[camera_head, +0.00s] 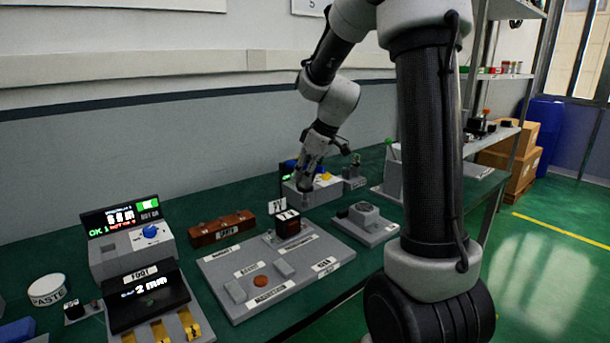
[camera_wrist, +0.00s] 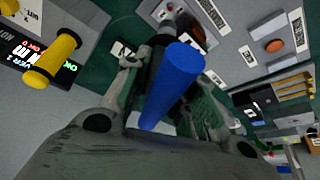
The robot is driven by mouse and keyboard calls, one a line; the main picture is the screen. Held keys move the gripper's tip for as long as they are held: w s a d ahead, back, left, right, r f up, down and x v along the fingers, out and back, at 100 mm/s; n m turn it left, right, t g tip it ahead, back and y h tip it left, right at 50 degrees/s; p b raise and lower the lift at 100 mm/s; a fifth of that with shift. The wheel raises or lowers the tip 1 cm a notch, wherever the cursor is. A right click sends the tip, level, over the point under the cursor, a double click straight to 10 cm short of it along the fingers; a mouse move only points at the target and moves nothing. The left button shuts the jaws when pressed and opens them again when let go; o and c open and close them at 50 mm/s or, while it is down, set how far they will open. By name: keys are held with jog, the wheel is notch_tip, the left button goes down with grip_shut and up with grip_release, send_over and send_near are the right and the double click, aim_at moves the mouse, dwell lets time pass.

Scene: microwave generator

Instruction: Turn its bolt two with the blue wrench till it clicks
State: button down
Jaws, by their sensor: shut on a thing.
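My gripper (camera_head: 307,180) is at the back of the bench, over a grey stand (camera_head: 325,190) with a yellow part on it. The wrist view shows my gripper (camera_wrist: 165,70) shut on the blue wrench's thick round handle (camera_wrist: 172,85). The wrench's far end is hard to make out.
A yellow handle (camera_wrist: 52,60) stands beside a lit display (camera_wrist: 35,62) at left in the wrist view. A brown rack (camera_head: 222,230), a grey console with a blue knob (camera_head: 150,231), and a grey fixture (camera_head: 365,222) stand around the plate. Green bench shows between them.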

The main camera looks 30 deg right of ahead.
aim_at(305, 199)
jog(key=shift+f, duration=0.15)
jog(key=shift+f, duration=2.8)
jog(key=shift+f, duration=0.55)
jog(key=m+h, duration=0.1)
jog(key=m, duration=0.2)
jog(key=shift+t, duration=0.3)
jog(key=shift+m+h, duration=0.3)
jog(key=shift+m, duration=0.5)
jog(key=shift+m+h, duration=0.9)
jog(key=shift+m, duration=1.3)
